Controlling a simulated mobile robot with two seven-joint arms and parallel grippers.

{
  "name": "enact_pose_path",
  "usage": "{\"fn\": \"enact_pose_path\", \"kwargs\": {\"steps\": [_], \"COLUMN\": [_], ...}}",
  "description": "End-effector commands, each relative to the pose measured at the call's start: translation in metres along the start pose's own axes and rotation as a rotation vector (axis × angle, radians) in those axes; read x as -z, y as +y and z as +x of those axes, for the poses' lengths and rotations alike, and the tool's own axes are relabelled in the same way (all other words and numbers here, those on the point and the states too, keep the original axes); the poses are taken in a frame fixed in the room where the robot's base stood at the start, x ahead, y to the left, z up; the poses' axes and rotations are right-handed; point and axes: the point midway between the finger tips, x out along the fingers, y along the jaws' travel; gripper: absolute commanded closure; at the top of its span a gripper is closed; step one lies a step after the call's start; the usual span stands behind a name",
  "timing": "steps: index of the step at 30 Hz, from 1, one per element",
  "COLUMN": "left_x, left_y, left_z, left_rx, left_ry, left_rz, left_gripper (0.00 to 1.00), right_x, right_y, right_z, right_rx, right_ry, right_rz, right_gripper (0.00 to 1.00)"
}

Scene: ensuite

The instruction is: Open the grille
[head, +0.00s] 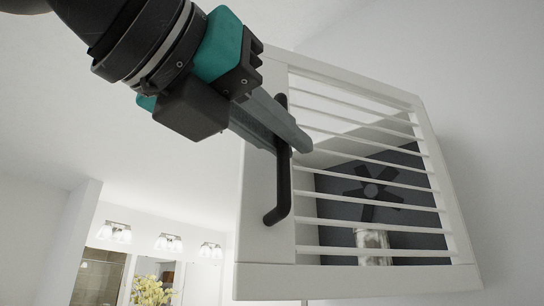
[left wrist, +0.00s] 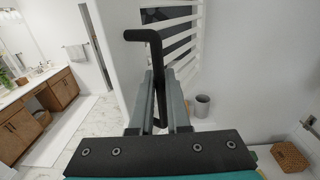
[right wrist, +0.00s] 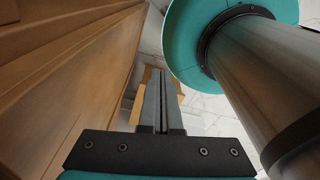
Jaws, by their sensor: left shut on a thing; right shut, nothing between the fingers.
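The grille (head: 367,204) is a white slatted door on the front of a white wall cabinet, and it looks closed. A black bar handle (head: 278,200) stands upright on its left frame. My left gripper (head: 296,142) is shut on the handle around its middle. In the left wrist view the handle (left wrist: 146,36) passes between the two fingers (left wrist: 158,108), with its bent end beyond them. The grille's slats (left wrist: 183,42) show behind it. My right gripper (right wrist: 162,85) is shut and empty, far from the grille, beside brown wooden furniture.
Behind the slats are a dark panel and a light cup-like object (head: 373,245). In the left wrist view a grey bin (left wrist: 202,106) and a wicker basket (left wrist: 289,156) sit below. A wooden panel (right wrist: 70,60) is close to the left of my right gripper.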

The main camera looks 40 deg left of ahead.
Motion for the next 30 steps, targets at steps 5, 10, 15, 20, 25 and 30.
{"fn": "enact_pose_path", "kwargs": {"steps": [5, 10, 15, 20, 25, 30], "left_x": [-0.0007, -0.0009, -0.0010, -0.0011, -0.0008, -0.0006], "left_y": [-0.0074, -0.0091, -0.0090, -0.0089, -0.0087, -0.0086], "left_z": [-0.0031, -0.0039, -0.0039, -0.0038, -0.0038, -0.0038], "left_rx": [-0.026, -0.033, -0.034, -0.034, -0.034, -0.034], "left_ry": [-0.002, -0.002, -0.002, -0.002, -0.001, -0.001], "left_rz": [0.001, 0.000, -0.001, -0.001, -0.001, -0.001], "left_gripper": [1.00, 1.00, 1.00, 0.83, 0.73, 0.73], "right_x": [-0.0003, -0.0008, -0.0009, -0.0008, -0.0008, -0.0007], "right_y": [0.0027, 0.0054, 0.0069, 0.0069, 0.0069, 0.0070], "right_z": [0.0008, 0.0008, 0.0008, 0.0008, 0.0008, 0.0008], "right_rx": [-0.003, -0.007, -0.009, -0.009, -0.009, -0.009], "right_ry": [0.000, -0.001, -0.001, -0.001, -0.001, -0.001], "right_rz": [-0.002, -0.004, -0.005, -0.005, -0.005, -0.005], "right_gripper": [1.00, 1.00, 1.00, 1.00, 1.00, 1.00]}}
